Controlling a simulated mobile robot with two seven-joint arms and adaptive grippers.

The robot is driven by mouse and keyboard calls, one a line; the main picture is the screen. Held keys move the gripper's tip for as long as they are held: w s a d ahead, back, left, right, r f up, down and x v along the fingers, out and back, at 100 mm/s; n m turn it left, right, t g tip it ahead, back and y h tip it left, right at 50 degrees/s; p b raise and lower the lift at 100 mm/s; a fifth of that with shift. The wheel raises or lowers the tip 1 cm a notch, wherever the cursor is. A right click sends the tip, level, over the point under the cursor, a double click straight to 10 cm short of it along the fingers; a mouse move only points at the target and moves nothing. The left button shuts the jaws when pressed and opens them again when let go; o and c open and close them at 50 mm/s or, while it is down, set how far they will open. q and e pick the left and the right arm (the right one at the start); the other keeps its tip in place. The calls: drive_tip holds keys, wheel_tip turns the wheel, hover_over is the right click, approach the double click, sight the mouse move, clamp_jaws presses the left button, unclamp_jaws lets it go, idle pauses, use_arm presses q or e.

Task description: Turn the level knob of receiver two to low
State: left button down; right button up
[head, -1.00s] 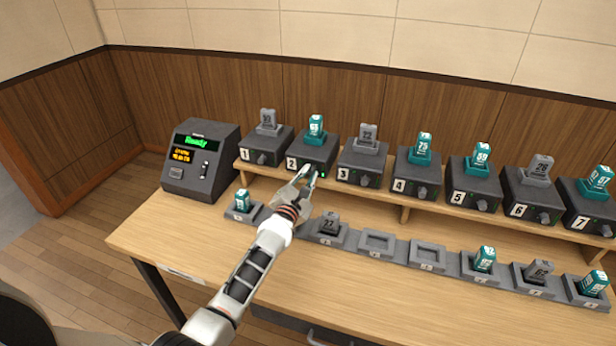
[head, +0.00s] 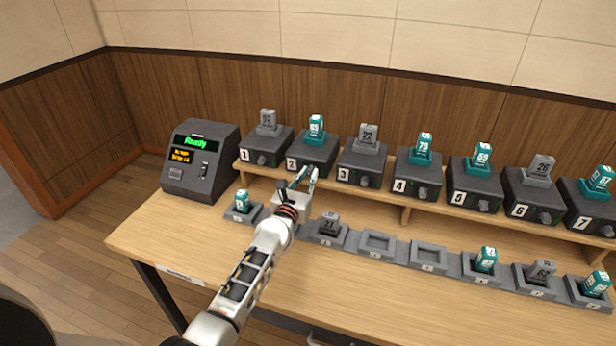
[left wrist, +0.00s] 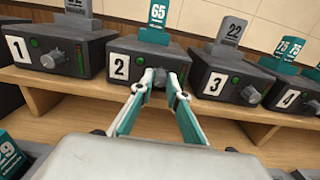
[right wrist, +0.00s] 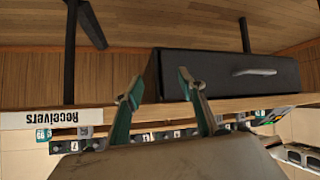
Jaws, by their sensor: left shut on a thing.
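Receiver two (head: 312,155) is a dark box with a white "2" label and a teal unit in its top. It stands on the raised shelf between receivers one and three. My left gripper (head: 303,177) is at its front. In the left wrist view, receiver two (left wrist: 125,60) shows its level knob (left wrist: 159,77) between the fingertips of my left gripper (left wrist: 160,78). The fingers are shut on the knob, which they partly cover, so I cannot read its setting. My right gripper (right wrist: 158,85) is open and empty near the table's front edge, outside the head view.
A console (head: 200,160) with a green "Ready" display stands at the left. Receiver one (head: 264,147) and receiver three (head: 361,165) stand close on either side. A row of grey docks (head: 376,243), some empty, lies in front of the shelf. A drawer (right wrist: 230,75) is under the table.

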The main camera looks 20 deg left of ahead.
idle(0.3)
use_arm(q)
drive_tip(key=c, duration=2.2)
unclamp_jaws()
drive_tip(key=shift+s+a+r, duration=0.15)
drive_tip(key=shift+s+a, duration=0.05)
drive_tip(key=shift+s, duration=5.8)
